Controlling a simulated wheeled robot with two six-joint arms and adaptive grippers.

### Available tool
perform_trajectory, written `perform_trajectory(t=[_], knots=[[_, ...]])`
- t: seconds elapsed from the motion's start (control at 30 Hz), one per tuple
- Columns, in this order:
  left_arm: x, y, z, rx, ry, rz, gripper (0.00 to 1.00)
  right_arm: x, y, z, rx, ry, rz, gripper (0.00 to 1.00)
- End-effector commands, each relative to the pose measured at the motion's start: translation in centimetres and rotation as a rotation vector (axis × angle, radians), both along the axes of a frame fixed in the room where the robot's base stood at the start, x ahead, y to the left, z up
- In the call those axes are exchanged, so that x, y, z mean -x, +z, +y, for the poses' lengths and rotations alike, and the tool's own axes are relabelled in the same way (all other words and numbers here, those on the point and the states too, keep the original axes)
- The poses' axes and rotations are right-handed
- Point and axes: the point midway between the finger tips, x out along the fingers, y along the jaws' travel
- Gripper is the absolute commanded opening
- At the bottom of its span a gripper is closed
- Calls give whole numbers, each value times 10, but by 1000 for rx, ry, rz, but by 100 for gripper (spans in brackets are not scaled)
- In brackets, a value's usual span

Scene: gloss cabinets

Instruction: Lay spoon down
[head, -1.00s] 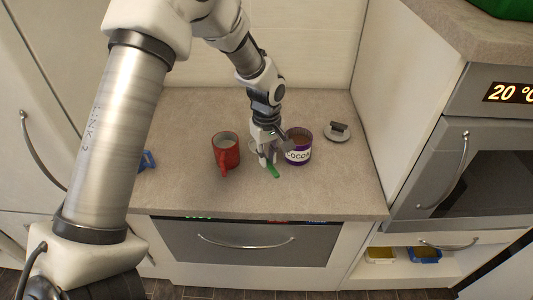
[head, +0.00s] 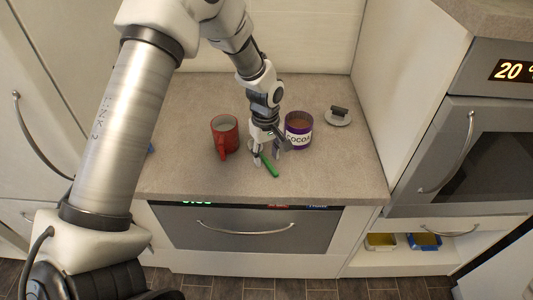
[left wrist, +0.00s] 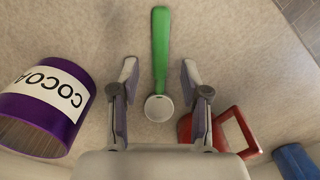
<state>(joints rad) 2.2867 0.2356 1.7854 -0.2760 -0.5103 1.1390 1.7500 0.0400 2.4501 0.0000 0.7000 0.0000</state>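The spoon (head: 270,168) has a green handle and lies on the counter (head: 340,185), between the red mug (head: 223,137) and the purple cocoa jar (head: 298,132). My left gripper (head: 266,156) is above the spoon's bowl end, with its fingers apart. In the left wrist view the whole spoon shows (left wrist: 160,50), its pale bowl toward the camera. There my left gripper (left wrist: 159,75) has one finger on each side of the spoon, with clear gaps. My right gripper is not in view.
The open cocoa jar stands close to the right of my left gripper and the red mug to its left. A lid with a dark handle (head: 338,117) lies at the back right. A blue object (left wrist: 295,162) is partly visible in the wrist view.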

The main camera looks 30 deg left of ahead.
Motion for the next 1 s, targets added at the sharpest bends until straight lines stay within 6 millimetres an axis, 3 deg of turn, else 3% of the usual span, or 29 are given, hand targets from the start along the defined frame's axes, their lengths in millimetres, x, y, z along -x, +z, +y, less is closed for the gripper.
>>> perform_trajectory(t=[0.27,0.37,0.7,0.83,1.0], knots=[[-1,5,0,0,0,-2,46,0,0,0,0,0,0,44],[-1,20,0,0,0,-4,46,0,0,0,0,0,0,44],[-2,102,2,0,0,-4,46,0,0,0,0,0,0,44],[-2,117,3,0,0,-1,46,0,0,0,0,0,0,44],[-1,120,3,0,0,1,46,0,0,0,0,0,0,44]])
